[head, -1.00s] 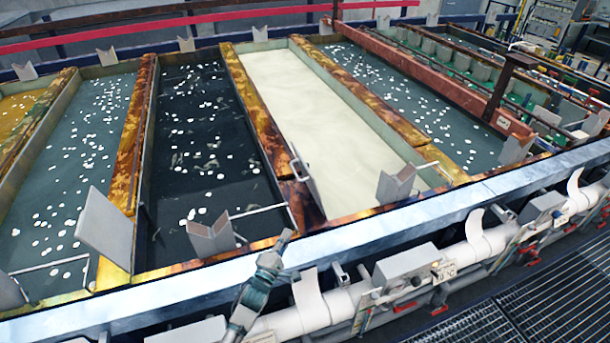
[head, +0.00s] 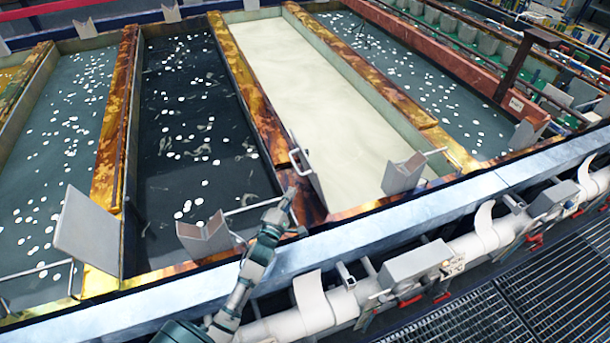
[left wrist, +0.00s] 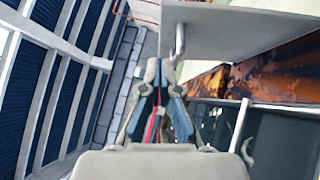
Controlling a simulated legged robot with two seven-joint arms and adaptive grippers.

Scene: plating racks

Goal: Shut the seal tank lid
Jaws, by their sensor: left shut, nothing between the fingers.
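A thin grey lid (head: 311,180) with a bar handle (head: 294,162) stands raised, close to upright, at the near end of the tank of cream liquid (head: 300,90). That tank is uncovered. In the left wrist view the grey plate (left wrist: 240,35) fills the upper right, and its handle (left wrist: 180,42) hangs just beyond my fingertips. My left gripper (head: 289,195) is over the tank's front edge, just below and in front of the lid. In the left wrist view the gripper (left wrist: 163,72) is shut and empty; whether it touches the handle I cannot tell. My right gripper is not in view.
Another raised grey plate (head: 90,232) stands at the left tank. Grey V-shaped brackets (head: 205,236) (head: 403,174) rise along the front edge. A dark tank (head: 200,110) with white floating balls lies left of the cream one. White pipes (head: 400,280) run along the front.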

